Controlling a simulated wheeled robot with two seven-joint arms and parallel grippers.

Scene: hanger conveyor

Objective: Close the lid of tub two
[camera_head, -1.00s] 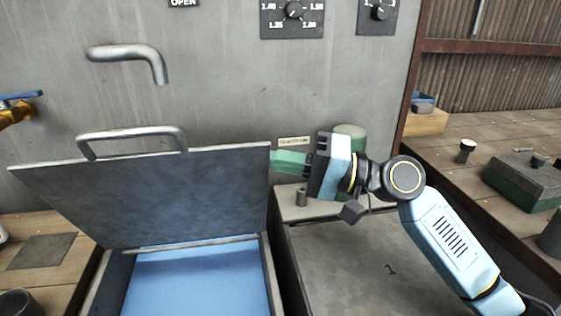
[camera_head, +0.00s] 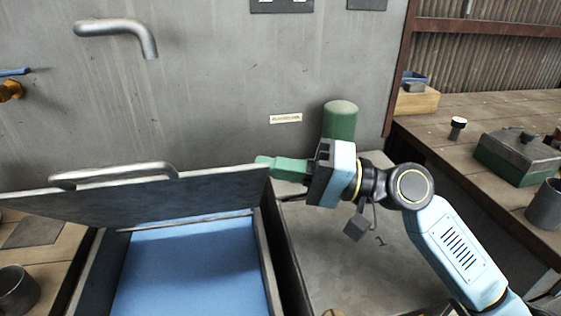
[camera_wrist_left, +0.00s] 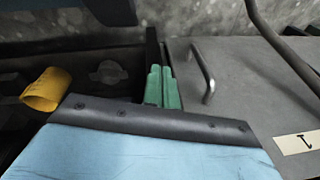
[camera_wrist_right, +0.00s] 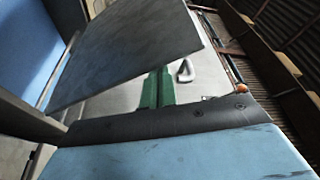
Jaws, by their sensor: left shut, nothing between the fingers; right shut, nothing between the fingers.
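The open tub (camera_head: 262,255) holds blue liquid. Its grey lid (camera_head: 140,205) is hinged at the far side and slants up towards me, with a metal handle (camera_head: 115,172) along its top edge. My right gripper (camera_head: 262,162) is shut and empty, its green fingertips at the lid's upper right corner; I cannot tell whether they touch. In the right wrist view the lid (camera_wrist_right: 125,50) lies just left of the shut fingers (camera_wrist_right: 158,88). My left gripper shows only in the left wrist view (camera_wrist_left: 162,82), shut and empty, beside a flat grey surface with a handle.
A closed grey tub marked 1 (camera_head: 345,260) stands right of the open tub. A green cylinder (camera_head: 340,120) stands behind my right gripper. A tap spout (camera_head: 120,32) sticks out of the wall above the lid. A wooden bench (camera_head: 480,125) with a green box is at right.

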